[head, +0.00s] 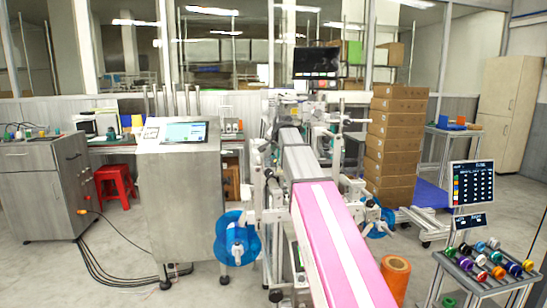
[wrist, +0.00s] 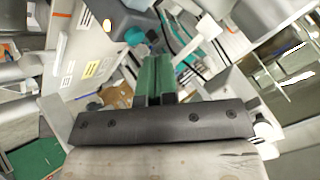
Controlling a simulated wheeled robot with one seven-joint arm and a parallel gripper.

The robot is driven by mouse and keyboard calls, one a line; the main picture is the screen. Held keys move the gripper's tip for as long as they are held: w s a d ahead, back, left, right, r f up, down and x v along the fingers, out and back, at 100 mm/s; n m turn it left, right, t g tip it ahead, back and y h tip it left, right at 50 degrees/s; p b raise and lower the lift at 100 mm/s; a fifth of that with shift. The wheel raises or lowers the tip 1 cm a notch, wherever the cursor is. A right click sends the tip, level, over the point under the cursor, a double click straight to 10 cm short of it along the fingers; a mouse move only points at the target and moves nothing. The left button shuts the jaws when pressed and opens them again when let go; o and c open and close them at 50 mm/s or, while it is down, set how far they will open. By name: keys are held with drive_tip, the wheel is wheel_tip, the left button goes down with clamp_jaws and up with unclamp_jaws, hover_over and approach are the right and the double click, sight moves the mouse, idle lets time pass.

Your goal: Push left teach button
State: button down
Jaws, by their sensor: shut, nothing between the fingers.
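My gripper (wrist: 155,66) shows in the wrist view, with its green fingers together and empty beyond a dark bar. No teach button can be made out there, and I cannot make out my gripper there.
A steel cabinet with a touchscreen (head: 186,132) stands left of the machine. A pink and white strip (head: 340,240) runs toward me. Stacked cartons (head: 391,145) stand behind right. A rack of coloured spools (head: 490,262) is at front right. Cables (head: 92,262) lie on the left floor.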

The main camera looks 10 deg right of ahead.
drive_tip(key=shift+f, duration=0.1)
idle(0.5)
drive_tip(key=shift+f, duration=0.35)
drive_tip(key=shift+f, duration=0.4)
idle(0.6)
drive_tip(key=shift+r, duration=0.15)
idle(0.3)
drive_tip(key=shift+r, duration=0.7)
drive_tip(key=shift+r, duration=2.55)
